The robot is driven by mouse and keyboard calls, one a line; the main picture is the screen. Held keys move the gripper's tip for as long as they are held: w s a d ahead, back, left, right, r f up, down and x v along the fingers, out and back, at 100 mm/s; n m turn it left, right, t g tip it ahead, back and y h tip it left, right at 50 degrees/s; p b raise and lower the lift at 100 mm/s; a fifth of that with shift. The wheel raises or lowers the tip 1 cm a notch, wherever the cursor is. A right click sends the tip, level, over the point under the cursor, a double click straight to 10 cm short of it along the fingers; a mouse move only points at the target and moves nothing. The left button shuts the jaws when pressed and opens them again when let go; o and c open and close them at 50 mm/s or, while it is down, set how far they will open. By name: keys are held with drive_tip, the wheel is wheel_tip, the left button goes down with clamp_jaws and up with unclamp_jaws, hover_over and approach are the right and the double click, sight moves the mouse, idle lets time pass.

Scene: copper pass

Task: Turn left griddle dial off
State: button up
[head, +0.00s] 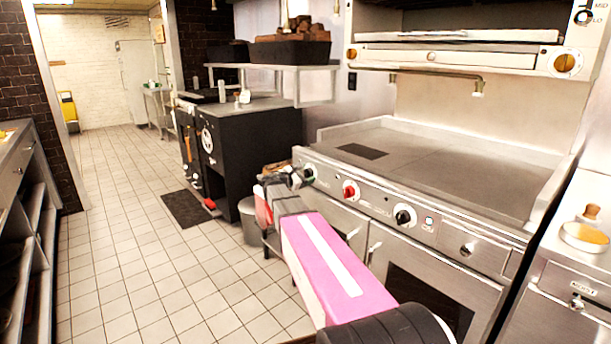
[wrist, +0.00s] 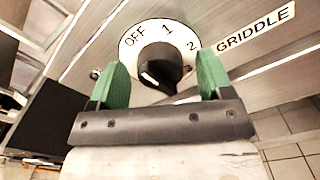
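The left griddle dial (wrist: 160,64) is a black knob on a white round plate marked OFF, 1 and 2, beside a GRIDDLE label. My gripper (wrist: 162,78) is open, with one green finger on each side of the dial in the wrist view. I cannot tell whether the fingers touch the knob. A pale mark shows on the knob's lower left, but its exact setting is unclear. In the head view my gripper (head: 302,177) is at the left end of the griddle's (head: 440,165) front panel, partly hiding the dial there.
A red dial (head: 349,191) and a black dial (head: 405,216) sit further right on the same panel. Oven doors (head: 430,285) are below. A grey bin (head: 249,218) stands left of the griddle.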

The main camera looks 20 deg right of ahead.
drive_tip(key=v, duration=1)
drive_tip(key=shift+s+a, duration=0.15)
drive_tip(key=shift+a, duration=0.2)
drive_tip(key=s+d+f+m+g+y, duration=0.1)
drive_tip(key=s+f+m+g+y, duration=0.6)
drive_tip(key=s+f, duration=1)
drive_tip(key=s+a+f+m+y, duration=0.7)
drive_tip(key=s+m+y, duration=0.2)
drive_tip(key=s, duration=0.1)
drive_tip(key=shift+s+a+f+m+y, duration=0.2)
drive_tip(key=shift+s+m+y, duration=0.1)
